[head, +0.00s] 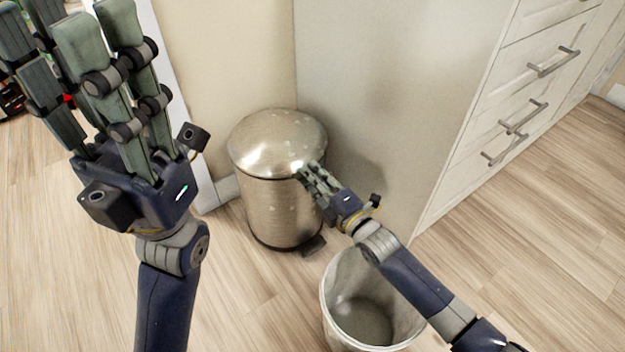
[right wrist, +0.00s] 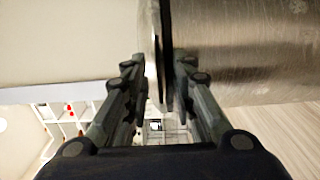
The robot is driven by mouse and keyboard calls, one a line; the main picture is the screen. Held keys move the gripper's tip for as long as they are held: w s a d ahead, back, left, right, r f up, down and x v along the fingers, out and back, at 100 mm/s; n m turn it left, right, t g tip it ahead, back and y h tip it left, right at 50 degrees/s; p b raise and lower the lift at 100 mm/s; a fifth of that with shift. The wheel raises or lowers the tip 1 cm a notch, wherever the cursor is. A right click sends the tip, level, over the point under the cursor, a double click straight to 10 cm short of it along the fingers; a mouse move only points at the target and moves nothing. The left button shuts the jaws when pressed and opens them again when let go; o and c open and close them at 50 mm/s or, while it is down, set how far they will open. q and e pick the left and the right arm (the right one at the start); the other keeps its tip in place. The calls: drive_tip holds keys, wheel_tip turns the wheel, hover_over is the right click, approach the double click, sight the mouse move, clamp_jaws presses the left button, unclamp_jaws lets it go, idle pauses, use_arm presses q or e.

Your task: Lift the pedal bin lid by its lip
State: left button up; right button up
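The steel pedal bin (head: 268,212) stands upright in the corner, its domed lid (head: 275,140) down on the body. A small dark pedal (head: 313,244) shows at its base. My right gripper (head: 306,174) is at the lid's lip on the bin's right front side. In the right wrist view its fingers (right wrist: 160,75) are apart, one each side of the lid's rim (right wrist: 152,45); the bin's body (right wrist: 240,50) fills the right. I cannot tell whether a finger touches the rim. My left gripper (head: 72,35) is raised at upper left, open and empty.
An open waste basket (head: 335,300) stands just in front of the pedal bin, below my right forearm. A drawer cabinet (head: 500,120) with metal handles stands on the right, its side panel close to the bin. The wooden floor is clear at lower left and right.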

drive_tip(key=shift+w+a, duration=0.1)
drive_tip(key=shift+w, duration=0.05)
drive_tip(key=shift+c, duration=0.3)
clamp_jaws()
drive_tip(key=shift+r+p, duration=0.25)
drive_tip(key=shift+p, duration=0.15)
